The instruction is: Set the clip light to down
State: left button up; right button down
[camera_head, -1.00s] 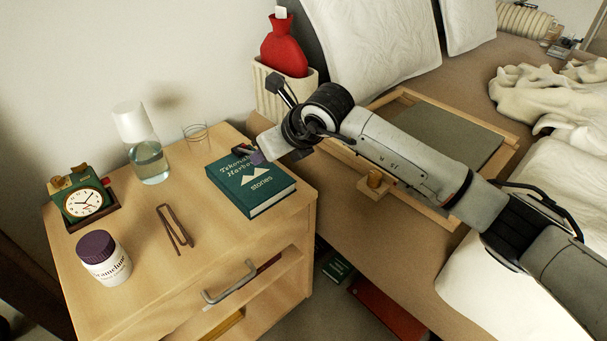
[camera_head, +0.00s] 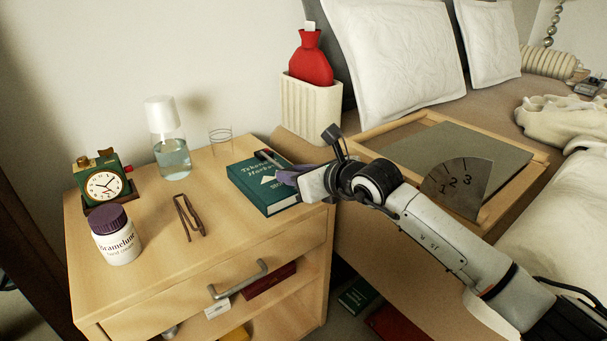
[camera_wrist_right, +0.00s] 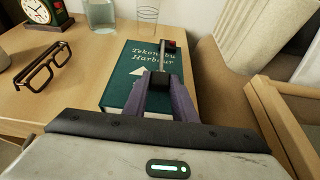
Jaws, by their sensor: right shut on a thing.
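The clip light (camera_head: 267,157) is a thin dark arm with a small dark head, at the far right part of the green book (camera_head: 252,183) on the nightstand. In the right wrist view the clip light's reddish-dark head (camera_wrist_right: 169,46) and thin grey stem stand above the book (camera_wrist_right: 127,65). My right gripper (camera_head: 286,176) comes in from the right over the book's right edge. Its purple fingers (camera_wrist_right: 158,82) are shut on the clip light's dark lower part. Where the clip meets the book is hidden by the fingers. My left gripper is not in view.
On the nightstand (camera_head: 160,260) stand a clock (camera_head: 104,185), a jar (camera_head: 115,235), folded glasses (camera_head: 188,218), a carafe (camera_head: 172,158) and a clear tumbler (camera_head: 220,140). A framed tray (camera_head: 530,180) with a numbered dial (camera_head: 458,184) lies on the bed beside my right arm.

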dwell(0.3)
jog(key=c, duration=1.4)
grip_release()
jog(key=shift+f, duration=0.1)
jog(key=shift+c, duration=0.2)
jog(key=shift+s+d+r+p, duration=0.3)
jog(key=shift+s+r, duration=0.05)
jog(key=shift+s, duration=0.05)
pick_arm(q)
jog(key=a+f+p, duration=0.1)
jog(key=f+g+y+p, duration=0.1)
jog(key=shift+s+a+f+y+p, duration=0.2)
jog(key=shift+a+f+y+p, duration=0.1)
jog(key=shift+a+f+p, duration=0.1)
pick_arm(e)
jog(key=v, duration=0.9)
jog(key=shift+d+f, duration=0.1)
